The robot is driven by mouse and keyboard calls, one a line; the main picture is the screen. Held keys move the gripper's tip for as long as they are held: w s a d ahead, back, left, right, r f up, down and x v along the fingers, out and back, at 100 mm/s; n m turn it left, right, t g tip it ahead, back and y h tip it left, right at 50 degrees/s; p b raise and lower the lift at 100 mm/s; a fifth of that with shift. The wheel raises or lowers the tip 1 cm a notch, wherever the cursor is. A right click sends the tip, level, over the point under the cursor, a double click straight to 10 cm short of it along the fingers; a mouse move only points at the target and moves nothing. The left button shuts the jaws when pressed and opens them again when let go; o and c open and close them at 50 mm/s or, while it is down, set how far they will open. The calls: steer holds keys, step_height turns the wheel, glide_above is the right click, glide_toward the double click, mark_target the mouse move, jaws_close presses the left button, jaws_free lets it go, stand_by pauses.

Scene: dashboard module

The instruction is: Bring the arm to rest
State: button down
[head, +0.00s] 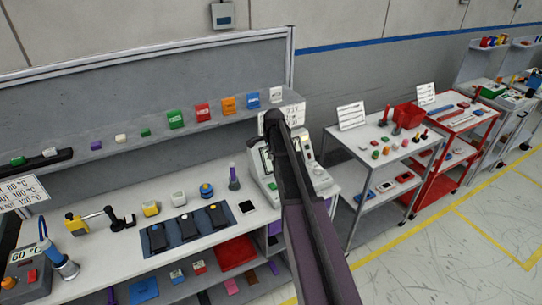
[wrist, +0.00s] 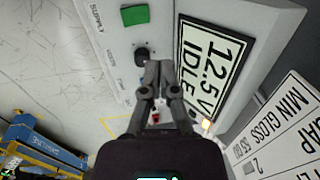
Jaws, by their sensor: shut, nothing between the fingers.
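My arm rises from the lower right of the head view and crosses in front of a pale instrument box (head: 318,180) at the bench's right end. I cannot make out my gripper's fingers in the head view. In the wrist view my gripper (wrist: 158,66) is shut, its fingertips together and empty. Beyond the fingertips is a pale supply unit (wrist: 215,18) with a display (wrist: 208,62) reading 12.5V IDLE, a green button (wrist: 135,15) and a dark knob (wrist: 141,54). The fingertips overlap the panel beside the knob; I cannot tell whether they touch it.
The workbench (head: 120,262) holds a dark mat (head: 180,238), a purple-topped bottle (head: 233,180) and small blocks. A shelf (head: 150,135) runs above it. A white cart (head: 372,160) and a red cart (head: 455,125) stand right. Open floor (head: 440,255) lies at the lower right.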

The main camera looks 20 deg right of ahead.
steer(key=shift+a, duration=0.1)
stand_by(0.4)
steer(key=s+a+f+n+b, duration=0.3)
steer(key=s+a+n, duration=0.5)
steer(key=s, duration=0.6)
steer(key=s+a+f+n+g+b, duration=0.1)
steer(key=s+a+f+n+b, duration=0.2)
steer(key=s+a+n, duration=0.6)
steer(key=s+a, duration=0.2)
steer(key=s, duration=0.2)
steer(key=shift+s+a+f+g+b, duration=0.3)
steer(key=shift+s+f+b, duration=0.05)
steer(key=shift+s+f, duration=0.05)
stand_by(0.6)
